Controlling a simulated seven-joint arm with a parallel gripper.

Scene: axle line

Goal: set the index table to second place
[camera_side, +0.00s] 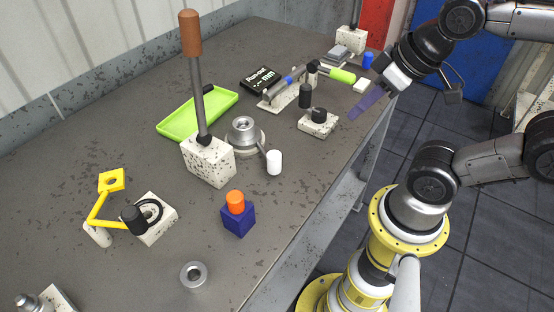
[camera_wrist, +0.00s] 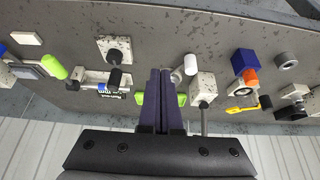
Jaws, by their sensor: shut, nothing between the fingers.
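In the side view, what looks like the index table (camera_side: 243,132) is a round grey stepped hub on a pale base in the middle of the bench. A short lever with a white knob (camera_side: 274,162) stands beside it at the right. The white knob also shows in the wrist view (camera_wrist: 190,64), just right of the fingers; the hub is mostly hidden there. My gripper (camera_side: 351,117) is shut and empty, above the bench's right edge and well apart from the hub. Its dark purple fingers (camera_wrist: 160,71) lie together in the wrist view. I cannot read any place marks on the table.
A tall brown-topped lever on a speckled block (camera_side: 207,160) stands close in front of the hub. A green tray (camera_side: 178,119) lies behind it. A speckled block with a black knob (camera_side: 318,122) is nearest my gripper. An orange-topped blue block (camera_side: 238,218) and grey ring (camera_side: 193,275) are in front.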

